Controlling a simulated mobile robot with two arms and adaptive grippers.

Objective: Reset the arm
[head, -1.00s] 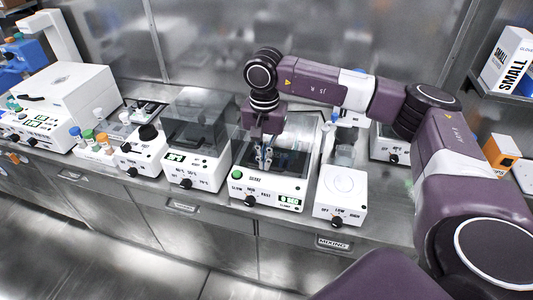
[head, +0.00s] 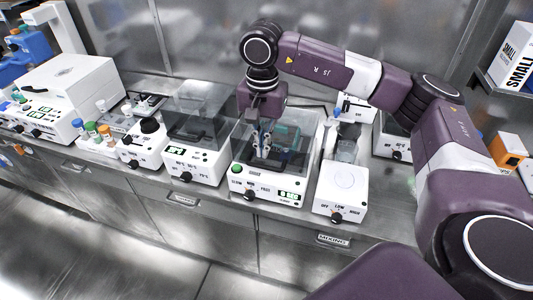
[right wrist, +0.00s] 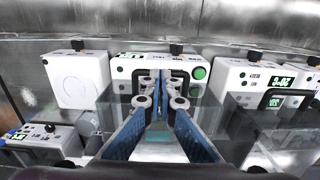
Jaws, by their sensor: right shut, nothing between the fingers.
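My right arm (head: 318,60) reaches in from the right in the head view, its forearm purple and white. My right gripper (head: 262,152) points down over the white shaker-like machine (head: 268,185) with a green button and a clear cover. Its fingers are shut with nothing between them. In the right wrist view the fingers (right wrist: 160,84) come together in front of the machine's panel (right wrist: 186,70). A teal item (head: 288,137) shows inside the machine, beside the fingers. I cannot tell whether the fingers touch the cover. My left gripper is not in view.
A white dial device (head: 340,190) stands right of the machine. A clear-covered heater (head: 195,155) stands to its left. Capped tubes (head: 98,132) and a large white instrument (head: 85,90) are further left. A metal wall (head: 330,25) rises behind; shelf boxes (head: 517,55) are at right.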

